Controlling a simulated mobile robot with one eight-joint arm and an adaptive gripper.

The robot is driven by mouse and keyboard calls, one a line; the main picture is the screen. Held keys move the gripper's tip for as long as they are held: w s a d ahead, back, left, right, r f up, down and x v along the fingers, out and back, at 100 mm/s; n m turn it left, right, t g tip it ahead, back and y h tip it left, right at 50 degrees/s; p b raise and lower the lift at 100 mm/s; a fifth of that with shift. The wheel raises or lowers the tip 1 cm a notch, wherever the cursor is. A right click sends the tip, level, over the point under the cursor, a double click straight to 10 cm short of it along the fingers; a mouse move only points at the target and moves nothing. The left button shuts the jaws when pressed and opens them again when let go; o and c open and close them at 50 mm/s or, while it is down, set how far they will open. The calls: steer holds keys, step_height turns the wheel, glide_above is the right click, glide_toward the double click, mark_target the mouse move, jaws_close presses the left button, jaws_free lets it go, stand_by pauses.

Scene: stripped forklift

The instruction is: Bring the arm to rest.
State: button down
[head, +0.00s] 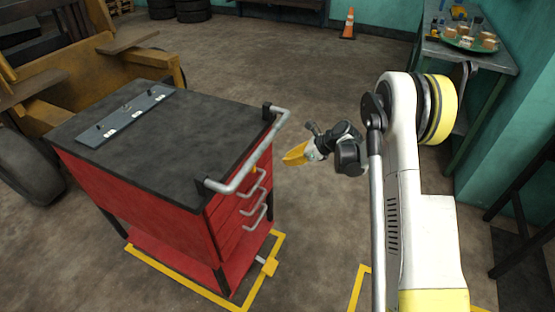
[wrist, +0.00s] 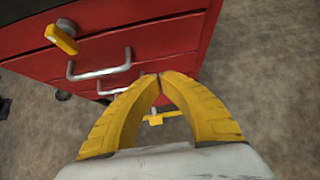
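My gripper (head: 296,154) is in the middle of the head view, held above the floor just right of the red tool cart (head: 140,210). In the wrist view its two yellow fingers (wrist: 159,78) meet at the tips, with nothing between them. Beyond the fingers, the wrist view shows the cart's red drawer fronts (wrist: 160,42) with silver handles (wrist: 100,72). A yellow latch-like piece (wrist: 62,38) sticks out at the upper left there. The gripper appears apart from the cart.
The cart's push bar (head: 250,160) juts out toward my gripper. Yellow floor tape (head: 185,284) borders the cart. A green table (head: 490,62) with a tray stands at the right. A traffic cone (head: 349,24) stands at the back. The mid-floor is clear.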

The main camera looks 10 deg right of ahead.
steer(key=s+r+n+h, duration=0.2)
steer(key=s+r+n, duration=0.45)
steer(key=r, duration=0.45)
steer(key=s+r+n+h, duration=0.2)
steer(key=s+r+n, duration=0.3)
steer(key=s+r, duration=0.4)
steer(key=s+r+n+h, duration=0.1)
steer(key=s+r+n, duration=0.1)
steer(key=s+n, duration=0.5)
steer(key=s+r+n+t+h, duration=0.1)
steer(key=s+n, duration=0.5)
steer(key=s, duration=0.8)
steer(key=shift+s+d+r+n+h+p, duration=0.2)
steer(key=shift+d+r+n+h+p, duration=0.15)
steer(key=shift+r+h, duration=0.5)
steer(key=shift+t, duration=0.3)
